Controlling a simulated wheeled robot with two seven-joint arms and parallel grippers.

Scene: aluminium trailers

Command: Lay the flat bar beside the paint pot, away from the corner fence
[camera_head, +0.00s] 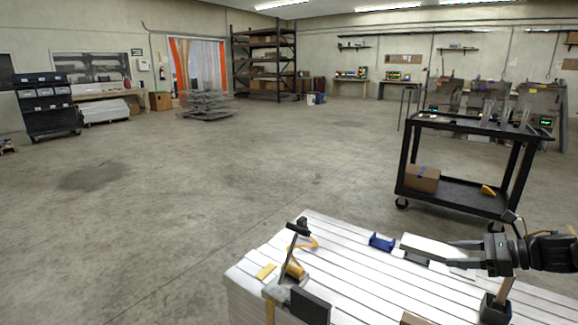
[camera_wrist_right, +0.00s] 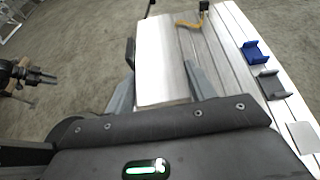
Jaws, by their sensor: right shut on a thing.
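The flat bar (camera_head: 430,248) is a pale, flat metal piece held by my right gripper (camera_head: 465,254) above the far part of the white slatted stack. In the wrist view the bar (camera_wrist_right: 160,65) extends forward between the two fingers. The dark pot with a wooden handle (camera_head: 497,308), seemingly the paint pot, stands near the front right, on the near side of my right gripper. A dark upright plate (camera_head: 310,306) at the front left looks like the corner fence. My left gripper seems to show at the left of the wrist view (camera_wrist_right: 38,76); its opening is unclear.
Open floor lies to the left.

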